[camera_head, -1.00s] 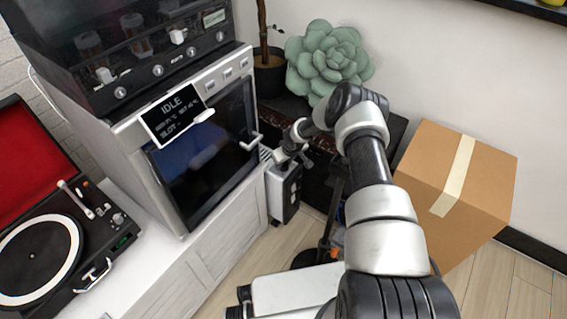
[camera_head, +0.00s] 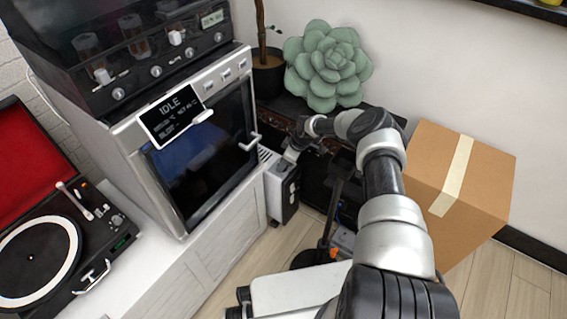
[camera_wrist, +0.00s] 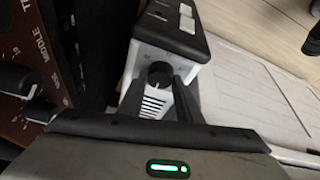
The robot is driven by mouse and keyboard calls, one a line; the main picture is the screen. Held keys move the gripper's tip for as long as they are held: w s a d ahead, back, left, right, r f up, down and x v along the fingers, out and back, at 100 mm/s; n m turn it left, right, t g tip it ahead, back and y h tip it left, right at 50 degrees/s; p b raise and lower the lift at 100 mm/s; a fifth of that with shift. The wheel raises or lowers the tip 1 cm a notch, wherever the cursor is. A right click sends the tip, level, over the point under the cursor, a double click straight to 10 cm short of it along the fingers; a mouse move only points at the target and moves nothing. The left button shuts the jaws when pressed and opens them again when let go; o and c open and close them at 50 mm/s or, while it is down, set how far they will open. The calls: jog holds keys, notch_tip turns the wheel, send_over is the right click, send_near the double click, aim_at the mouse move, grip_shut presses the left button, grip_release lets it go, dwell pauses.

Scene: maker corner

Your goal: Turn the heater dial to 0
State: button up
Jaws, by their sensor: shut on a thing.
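The heater (camera_head: 283,192) is a small white and black unit on the floor, just right of the white cabinet in the head view. In the wrist view the heater's top (camera_wrist: 172,34) shows white switches on a black panel. The heater dial (camera_wrist: 159,74) is a round black knob on the white face below that panel. My gripper (camera_wrist: 159,88) is at the dial, with a finger on each side, shut on it. In the head view my gripper (camera_head: 291,156) is at the top of the heater, partly hidden by my wrist. I cannot read the dial's setting.
A white cabinet (camera_head: 222,232) carrying an oven-like machine (camera_head: 198,160) with an IDLE display stands left of the heater. A dark chest (camera_head: 318,180) is behind my arm. A cardboard box (camera_head: 455,190) stands to the right. Wooden floor shows in front.

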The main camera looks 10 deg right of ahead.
dwell(0.3)
jog(key=o, duration=1)
jog(key=shift+o, duration=0.2)
jog(key=p+v, duration=0.5)
jog(key=v, duration=1.2)
jog(key=shift+r, duration=0.15)
jog(key=shift+d, duration=0.15)
